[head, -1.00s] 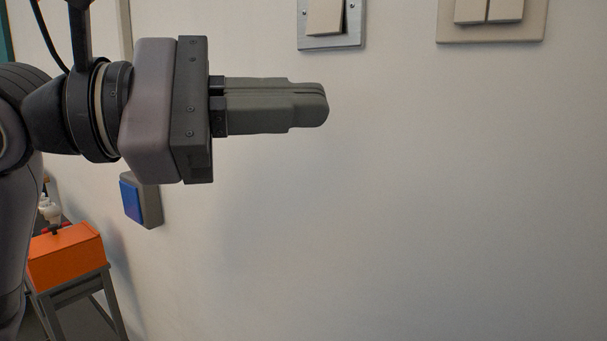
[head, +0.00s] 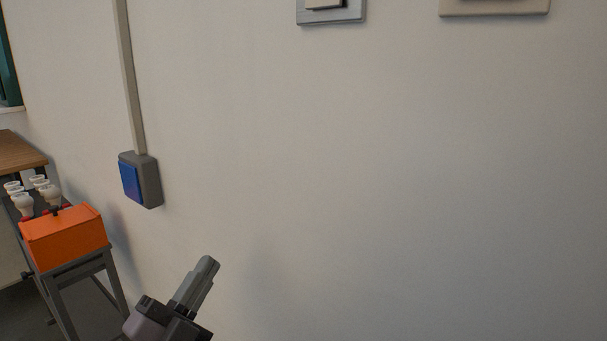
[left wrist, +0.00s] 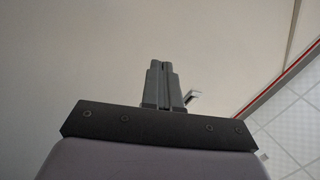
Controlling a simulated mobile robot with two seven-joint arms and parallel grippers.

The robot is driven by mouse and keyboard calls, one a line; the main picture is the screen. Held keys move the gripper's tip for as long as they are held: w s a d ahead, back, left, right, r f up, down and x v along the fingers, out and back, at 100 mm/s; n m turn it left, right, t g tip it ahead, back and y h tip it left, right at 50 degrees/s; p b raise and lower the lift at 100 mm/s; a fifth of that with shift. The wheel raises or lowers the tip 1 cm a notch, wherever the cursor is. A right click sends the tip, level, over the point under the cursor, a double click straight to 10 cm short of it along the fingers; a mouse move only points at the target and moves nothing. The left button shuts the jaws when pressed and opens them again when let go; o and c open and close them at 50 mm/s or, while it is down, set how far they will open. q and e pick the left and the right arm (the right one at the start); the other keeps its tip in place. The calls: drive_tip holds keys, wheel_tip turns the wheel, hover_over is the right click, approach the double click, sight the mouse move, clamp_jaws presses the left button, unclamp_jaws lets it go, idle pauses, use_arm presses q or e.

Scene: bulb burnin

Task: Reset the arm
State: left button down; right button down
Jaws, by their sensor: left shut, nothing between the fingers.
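My left gripper (head: 208,264) is low in the head view, left of the middle, in front of the bare wall. Its fingers are together, point up and to the right, and hold nothing. In the left wrist view the fingertips (left wrist: 161,64) are also closed side by side with nothing between them. My right gripper is in neither view.
A blue-faced grey box (head: 140,180) with a conduit is on the wall (head: 400,180). Two switch plates (head: 331,12) (head: 494,6) are cut off at the top. At the left, an orange box (head: 65,238) and several white bulbs (head: 22,203) sit on a stand beside a wooden top (head: 18,153).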

use_arm(q)
drive_tip(key=s+a+f+n+g+y, duration=0.25)
drive_tip(key=f+n, duration=0.25)
drive_tip(key=f, duration=0.4)
drive_tip(key=s+a+f+n+g+y, duration=0.15)
drive_tip(key=f+n+y, duration=0.25)
drive_tip(key=f, duration=0.5)
drive_tip(key=s+f+n+g+y, duration=0.1)
drive_tip(key=s+f+n+g, duration=0.5)
drive_tip(key=s+f, duration=0.75)
wheel_tip(320, 180, up, 10)
drive_tip(key=a+g+p, duration=0.1)
drive_tip(key=a+p, duration=0.1)
drive_tip(key=p, duration=1.3)
drive_tip(key=shift+s+y, duration=0.2)
drive_tip(key=shift+y, duration=0.15)
